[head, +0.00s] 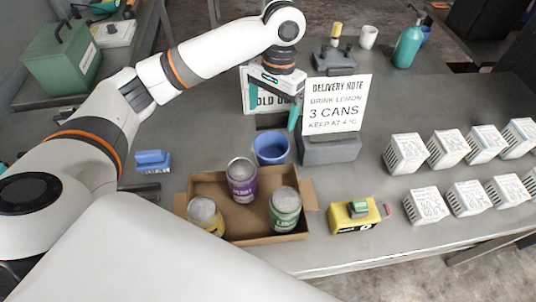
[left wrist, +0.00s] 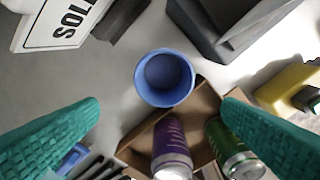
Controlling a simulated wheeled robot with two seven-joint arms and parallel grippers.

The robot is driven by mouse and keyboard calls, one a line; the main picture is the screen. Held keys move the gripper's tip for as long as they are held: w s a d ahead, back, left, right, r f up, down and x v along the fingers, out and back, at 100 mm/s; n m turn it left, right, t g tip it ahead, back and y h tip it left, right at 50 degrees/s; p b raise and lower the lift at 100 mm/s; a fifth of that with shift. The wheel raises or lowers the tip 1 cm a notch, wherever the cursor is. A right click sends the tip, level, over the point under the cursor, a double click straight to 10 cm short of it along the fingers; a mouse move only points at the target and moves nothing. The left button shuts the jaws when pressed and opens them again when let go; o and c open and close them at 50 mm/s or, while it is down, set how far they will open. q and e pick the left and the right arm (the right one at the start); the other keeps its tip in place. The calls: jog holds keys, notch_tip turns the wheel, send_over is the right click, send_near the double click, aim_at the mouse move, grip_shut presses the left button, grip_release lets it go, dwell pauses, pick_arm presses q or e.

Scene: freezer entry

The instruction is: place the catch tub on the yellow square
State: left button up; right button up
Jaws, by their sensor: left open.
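The catch tub looks to be the round blue tub (head: 271,148), upright and empty on the grey table, behind the open cardboard box (head: 253,222). It also shows in the left wrist view (left wrist: 164,78), between and beyond my fingertips. My left gripper (head: 273,108) is open, with teal fingers pointing down, above and behind the tub, not touching it. I see no plain yellow square in either view. My right gripper is not in view.
The box holds a purple can (head: 242,181), a green can (head: 284,210) and a yellow can (head: 205,214). A delivery note (head: 337,103) stands right of the gripper. A yellow device (head: 357,216) and several white boxes (head: 406,153) sit to the right. A blue block (head: 152,161) lies left.

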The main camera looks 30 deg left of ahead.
pick_arm(q)
jog(key=p, duration=0.1)
send_over(271, 145)
jog(key=s+d, duration=0.2)
jog(key=s, duration=0.1)
notch_tip(271, 145, down, 7)
jog(key=f, duration=0.2)
jog(key=f+p, duration=0.1)
jog(key=f, duration=0.2)
jog(key=shift+s+a, duration=0.1)
jog(key=shift+a, duration=0.1)
jog(key=c, duration=0.8)
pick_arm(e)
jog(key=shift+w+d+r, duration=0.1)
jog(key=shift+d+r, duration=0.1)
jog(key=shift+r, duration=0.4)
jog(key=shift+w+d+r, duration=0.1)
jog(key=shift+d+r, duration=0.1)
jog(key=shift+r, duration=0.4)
